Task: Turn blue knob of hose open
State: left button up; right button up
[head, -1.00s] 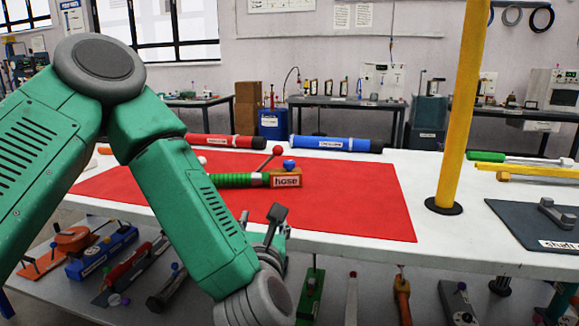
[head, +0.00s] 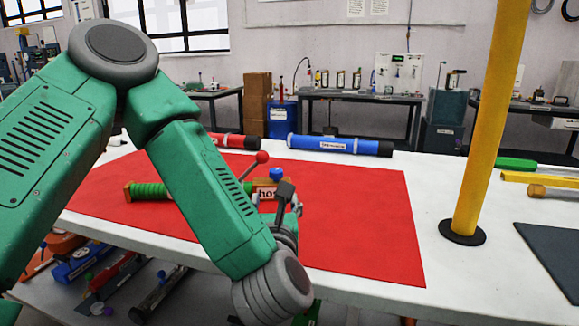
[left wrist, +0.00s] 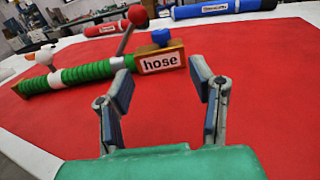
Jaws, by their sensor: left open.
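The hose (head: 150,191) lies on a red mat (head: 370,220); it has a green ribbed body and an orange end block labelled "hose". In the left wrist view the hose (left wrist: 85,75) runs from the left to its block at the centre. The blue knob (head: 277,174) sits on top of the block and also shows in the left wrist view (left wrist: 161,37). A red-balled lever (left wrist: 137,16) stands beside it. My left gripper (head: 288,200) is in front of the block. In the left wrist view its fingers (left wrist: 160,80) are apart and empty, short of the block. My right gripper is not in view.
A blue tube (head: 335,145) and a red tube (head: 235,141) lie behind the mat. A yellow post (head: 485,130) stands on the white table to the right. The mat right of the hose is clear. Several tools lie on a lower shelf.

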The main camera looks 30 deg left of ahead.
aim_at(276, 175)
pick_arm(q)
jog(key=shift+w, duration=0.45)
jog(key=shift+w+a, duration=0.25)
jog(key=p+x, duration=0.2)
jog(key=x, duration=0.1)
jog(key=shift+w+p, duration=0.15)
jog(key=shift+p, duration=0.25)
jog(key=shift+w+a+r+p, duration=0.15)
jog(key=shift+w+a+p, duration=0.3)
jog(key=shift+p, duration=0.3)
jog(key=b+x, duration=0.1)
jog(key=x, duration=0.7)
jog(key=shift+w+a, duration=0.1)
jog(key=shift+w, duration=0.1)
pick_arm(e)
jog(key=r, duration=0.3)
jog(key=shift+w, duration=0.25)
